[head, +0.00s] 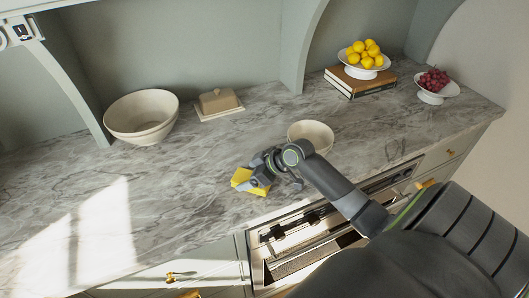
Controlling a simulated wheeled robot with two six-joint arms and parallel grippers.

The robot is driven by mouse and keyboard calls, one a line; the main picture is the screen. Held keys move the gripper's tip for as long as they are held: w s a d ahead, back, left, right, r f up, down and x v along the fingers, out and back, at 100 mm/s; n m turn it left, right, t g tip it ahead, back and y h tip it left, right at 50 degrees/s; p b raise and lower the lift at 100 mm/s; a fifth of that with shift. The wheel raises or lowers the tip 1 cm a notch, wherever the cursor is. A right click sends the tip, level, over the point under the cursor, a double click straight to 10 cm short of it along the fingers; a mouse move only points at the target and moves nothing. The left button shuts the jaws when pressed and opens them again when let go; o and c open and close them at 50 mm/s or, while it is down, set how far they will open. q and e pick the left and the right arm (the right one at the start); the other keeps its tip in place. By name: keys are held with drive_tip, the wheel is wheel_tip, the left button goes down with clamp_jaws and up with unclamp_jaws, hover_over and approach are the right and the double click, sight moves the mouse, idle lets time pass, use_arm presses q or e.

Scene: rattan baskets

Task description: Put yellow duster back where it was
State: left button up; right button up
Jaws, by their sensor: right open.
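The yellow duster (242,177), a small blocky yellow piece, lies on the grey marble counter (190,190) near its front edge. My right gripper (268,180) reaches in from the lower right and is open at the duster, hiding part of it. A finger overlaps the duster in the picture. I cannot tell whether it touches the duster. My left gripper is not in view.
A cream bowl (318,130) stands just behind my right arm. A large bowl (140,118), a butter dish (218,102), lemons (364,52) on a stand over books (352,84), and grapes (433,80) stand along the back. The left counter is clear.

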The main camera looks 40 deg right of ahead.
drive_tip(key=b+v, duration=0.1)
drive_tip(key=v, duration=0.9)
drive_tip(key=shift+s+r, duration=0.2)
drive_tip(key=shift+d, duration=0.15)
